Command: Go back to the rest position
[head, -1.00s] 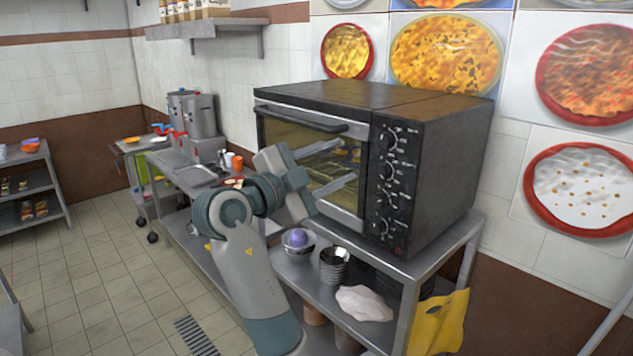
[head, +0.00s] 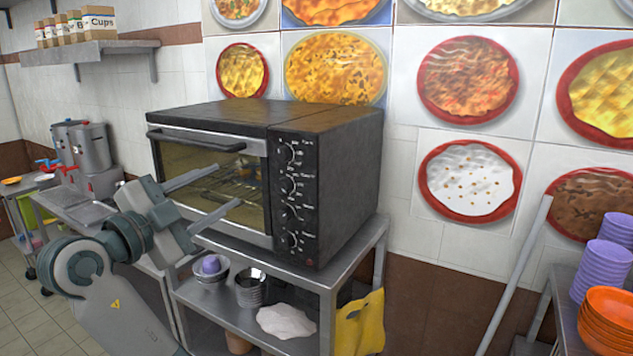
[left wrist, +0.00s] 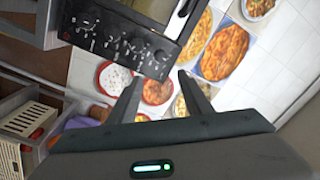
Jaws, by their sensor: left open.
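My left gripper (head: 204,196) is open in the head view, its two fingers apart with nothing between them. It stands in front of the black oven (head: 335,185), and its fingers overlap the oven's glass door in the picture. The door looks closed. In the left wrist view the open fingers (left wrist: 160,95) point toward the wall pictures, with the oven's knob panel (left wrist: 120,42) at upper left. My right gripper is in neither view.
The oven stands on a metal table (head: 345,262). Its lower shelf holds bowls (head: 210,275), metal cups (head: 251,290) and a white cloth (head: 286,321). A yellow cloth (head: 360,325) hangs at the corner. Purple bowls (head: 602,270) and orange bowls (head: 606,322) are stacked at right. Stockpots (head: 90,148) stand at left.

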